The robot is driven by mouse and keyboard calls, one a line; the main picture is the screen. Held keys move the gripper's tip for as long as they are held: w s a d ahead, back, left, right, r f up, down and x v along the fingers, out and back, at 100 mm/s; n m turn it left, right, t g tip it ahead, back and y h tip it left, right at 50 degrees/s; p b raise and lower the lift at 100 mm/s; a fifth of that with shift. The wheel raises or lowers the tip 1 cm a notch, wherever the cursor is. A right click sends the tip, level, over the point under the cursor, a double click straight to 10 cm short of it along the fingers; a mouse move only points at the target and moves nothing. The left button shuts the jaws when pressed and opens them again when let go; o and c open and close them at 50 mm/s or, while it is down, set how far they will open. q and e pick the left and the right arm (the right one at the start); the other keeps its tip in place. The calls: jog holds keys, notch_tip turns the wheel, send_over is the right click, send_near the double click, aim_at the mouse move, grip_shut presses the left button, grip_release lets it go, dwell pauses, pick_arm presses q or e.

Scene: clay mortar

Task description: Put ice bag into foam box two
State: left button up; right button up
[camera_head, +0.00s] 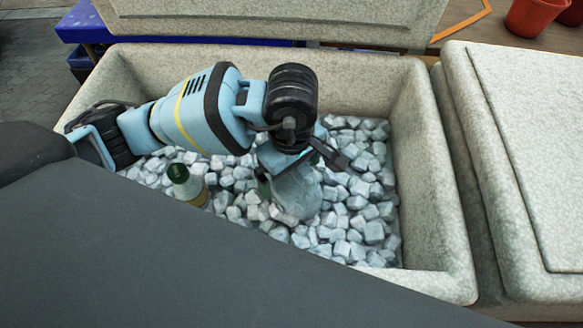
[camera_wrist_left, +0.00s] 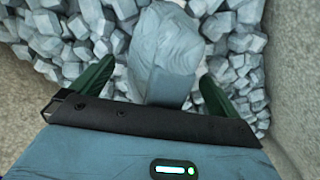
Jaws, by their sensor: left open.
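The ice bag (camera_head: 297,193), a pale blue-grey translucent bag, rests on the ice cubes inside the open speckled foam box (camera_head: 433,200). In the left wrist view the bag (camera_wrist_left: 163,52) lies between the two green fingers of my left gripper (camera_wrist_left: 157,82), with a gap visible on the right side. In the head view my left gripper (camera_head: 298,165) reaches down into the box over the bag. It is open, and its wrist hides the bag's upper part. My right gripper is not in view. No label shows which box is foam box two.
A lidded foam box (camera_head: 530,150) stands close on the right. The open box's walls surround the gripper. A raised lid (camera_head: 270,18) stands behind; an orange pot (camera_head: 535,15) is at the back right.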

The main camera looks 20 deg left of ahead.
pick_arm(q)
notch_tip(320, 180, up, 12)
jog(key=shift+p, duration=0.4)
dwell(0.3)
